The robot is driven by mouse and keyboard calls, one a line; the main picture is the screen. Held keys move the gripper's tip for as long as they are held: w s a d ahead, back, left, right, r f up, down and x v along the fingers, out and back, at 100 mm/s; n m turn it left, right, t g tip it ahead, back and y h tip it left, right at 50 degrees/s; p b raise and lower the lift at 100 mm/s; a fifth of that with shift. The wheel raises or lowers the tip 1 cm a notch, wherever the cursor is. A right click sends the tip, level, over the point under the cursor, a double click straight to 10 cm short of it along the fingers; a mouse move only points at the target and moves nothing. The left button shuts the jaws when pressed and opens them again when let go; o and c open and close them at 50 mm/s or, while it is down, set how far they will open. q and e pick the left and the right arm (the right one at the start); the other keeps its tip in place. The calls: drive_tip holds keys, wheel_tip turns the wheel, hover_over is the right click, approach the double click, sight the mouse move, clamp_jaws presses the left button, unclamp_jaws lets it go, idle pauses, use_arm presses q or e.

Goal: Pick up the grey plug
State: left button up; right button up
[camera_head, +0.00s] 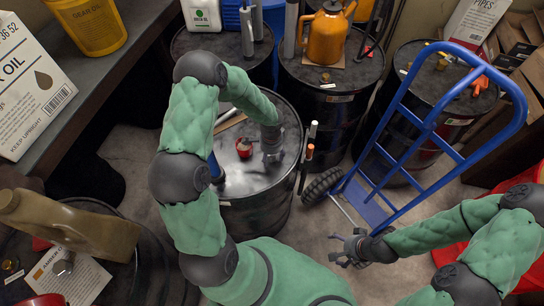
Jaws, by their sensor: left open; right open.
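A small grey metallic piece (65,265), possibly the grey plug, lies by a paper sheet on the dark drum at the lower left; it is too small to be sure. My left gripper (271,156) is low over the top of the middle drum (235,185), right of a small red object (244,148). Its fingers point down, and what lies under them is hidden. My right gripper (345,251) is open and empty over the floor, below the blue hand truck, far from the grey piece.
A blue hand truck (432,125) leans among drums at right. An orange can (327,38) stands on a back drum. A shelf with an oil box (30,85) fills the upper left. Floor shows around the middle drum.

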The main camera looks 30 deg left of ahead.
use_arm(q)
clamp_jaws()
